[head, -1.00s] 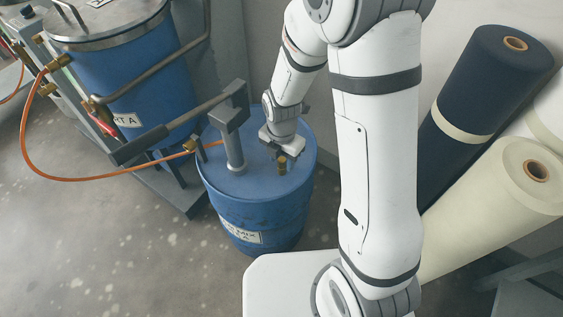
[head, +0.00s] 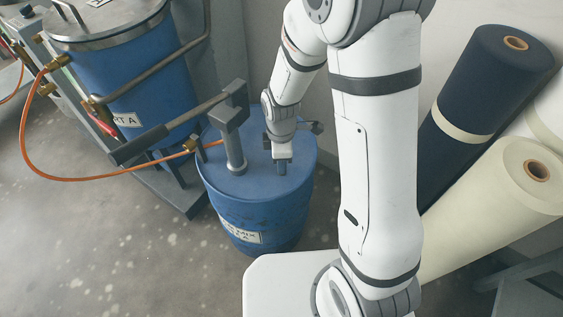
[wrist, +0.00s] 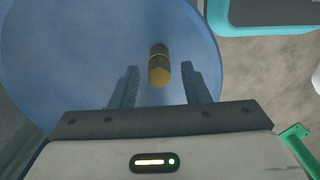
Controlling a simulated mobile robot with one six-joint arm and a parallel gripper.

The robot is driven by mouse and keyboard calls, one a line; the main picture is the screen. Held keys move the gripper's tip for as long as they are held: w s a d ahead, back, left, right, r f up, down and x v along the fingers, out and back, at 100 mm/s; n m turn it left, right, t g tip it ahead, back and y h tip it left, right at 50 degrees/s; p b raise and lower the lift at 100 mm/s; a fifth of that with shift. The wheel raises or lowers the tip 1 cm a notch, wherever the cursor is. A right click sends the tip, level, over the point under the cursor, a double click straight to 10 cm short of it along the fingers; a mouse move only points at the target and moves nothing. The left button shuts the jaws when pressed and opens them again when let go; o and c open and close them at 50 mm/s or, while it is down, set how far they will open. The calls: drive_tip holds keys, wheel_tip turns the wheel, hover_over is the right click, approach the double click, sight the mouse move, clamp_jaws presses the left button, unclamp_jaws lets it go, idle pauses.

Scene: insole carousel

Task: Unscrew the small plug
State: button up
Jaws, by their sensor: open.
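The small plug (wrist: 159,66) is brass with a hexagonal body and stands on the lid of the small blue drum (head: 255,212). In the wrist view it lies between the two dark fingers of my gripper (wrist: 159,70), near their tips, with a gap on each side. My gripper (head: 281,172) is open and points down over the drum's lid in the head view. There it is seen edge-on and hides the plug. I cannot tell how deep the plug sits between the fingers.
A grey pump (head: 232,140) with a long lever handle (head: 165,130) stands on the same lid, left of my gripper. An orange hose (head: 90,178) runs left to a larger blue drum (head: 135,75). Material rolls (head: 485,80) lean at the right.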

drive_tip(key=m, duration=1.3)
drive_tip(key=shift+w+m, duration=0.1)
drive_tip(key=shift+m, duration=0.2)
clamp_jaws()
drive_tip(key=n, duration=0.6)
drive_tip(key=shift+r, duration=0.15)
idle(0.4)
drive_tip(key=shift+r+p, duration=1.2)
drive_tip(key=shift+r, duration=0.3)
drive_tip(key=shift+r, duration=0.2)
